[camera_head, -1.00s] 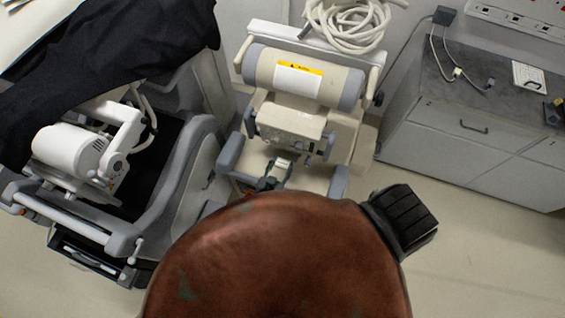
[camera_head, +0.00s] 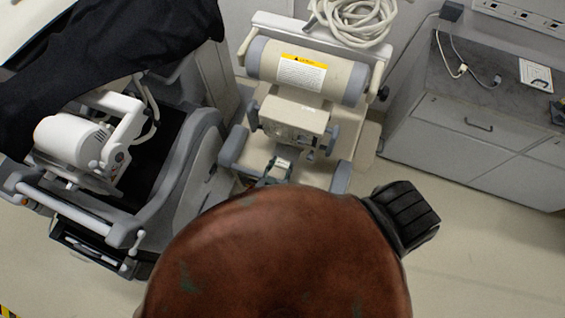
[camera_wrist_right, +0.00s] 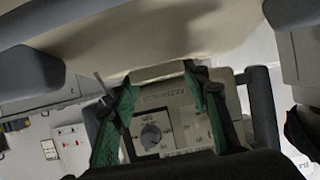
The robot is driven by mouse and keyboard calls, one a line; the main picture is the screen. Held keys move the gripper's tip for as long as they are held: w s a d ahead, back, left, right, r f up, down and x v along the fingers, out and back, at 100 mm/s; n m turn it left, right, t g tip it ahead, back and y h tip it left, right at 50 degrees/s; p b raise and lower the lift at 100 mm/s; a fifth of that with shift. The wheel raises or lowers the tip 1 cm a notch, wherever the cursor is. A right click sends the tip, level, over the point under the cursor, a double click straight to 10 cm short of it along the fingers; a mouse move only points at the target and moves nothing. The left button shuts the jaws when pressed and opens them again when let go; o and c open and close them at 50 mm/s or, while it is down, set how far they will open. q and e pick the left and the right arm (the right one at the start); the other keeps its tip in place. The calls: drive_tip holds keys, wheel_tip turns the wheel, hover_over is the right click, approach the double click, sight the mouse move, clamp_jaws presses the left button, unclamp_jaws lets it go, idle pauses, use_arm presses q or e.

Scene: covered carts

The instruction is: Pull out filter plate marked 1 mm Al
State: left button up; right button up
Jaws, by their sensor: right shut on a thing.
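The beige mobile unit (camera_head: 300,77) stands at the top middle of the head view, with a boxy control head (camera_head: 292,122) below its cylinder. My right gripper (camera_head: 281,166) is in front of that head, its fingers mostly hidden by my brown body. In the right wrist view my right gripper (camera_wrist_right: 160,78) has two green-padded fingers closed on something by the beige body. No filter plate marked 1 mm Al can be made out. My left gripper is not visible.
A grey and white machine (camera_head: 75,142) under a black cover (camera_head: 120,45) stands at the left. A coiled pale hose (camera_head: 355,20) lies behind the unit. A grey cabinet (camera_head: 470,130) stands at the right. The floor (camera_head: 480,240) at lower right is clear.

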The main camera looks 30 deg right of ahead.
drive_tip(key=shift+s+a, duration=0.4)
drive_tip(key=shift+a, duration=0.1)
drive_tip(key=shift+s+a+b, duration=0.3)
drive_tip(key=shift+s+a, duration=0.1)
drive_tip(key=shift+a, duration=0.15)
drive_tip(key=shift+s+a, duration=0.6)
drive_tip(key=shift+a, duration=0.05)
